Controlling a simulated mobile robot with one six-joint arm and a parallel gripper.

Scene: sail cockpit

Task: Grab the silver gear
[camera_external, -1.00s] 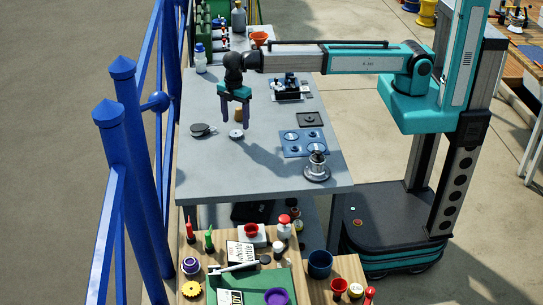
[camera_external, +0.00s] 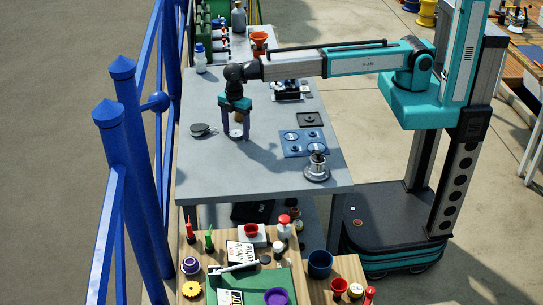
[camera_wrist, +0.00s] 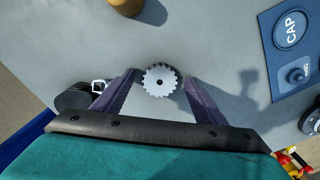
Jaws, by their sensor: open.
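The silver gear (camera_wrist: 160,81) is a small toothed disc with a dark centre hole, lying flat on the grey table. In the wrist view it sits between the tips of my open fingers, apart from both. In the external view the gear (camera_external: 236,132) shows between the fingers of my gripper (camera_external: 235,134), which points down at the table. My gripper also shows in the wrist view (camera_wrist: 160,88), open and empty. How far the fingertips are above the table is hard to tell.
A dark round object (camera_external: 203,130) lies just left of the gear. A brown cylinder (camera_wrist: 127,5) stands close behind it. The blue CAP tray (camera_external: 303,142) and a silver flanged part (camera_external: 317,167) are to the right. The table (camera_external: 230,175) is clear in front.

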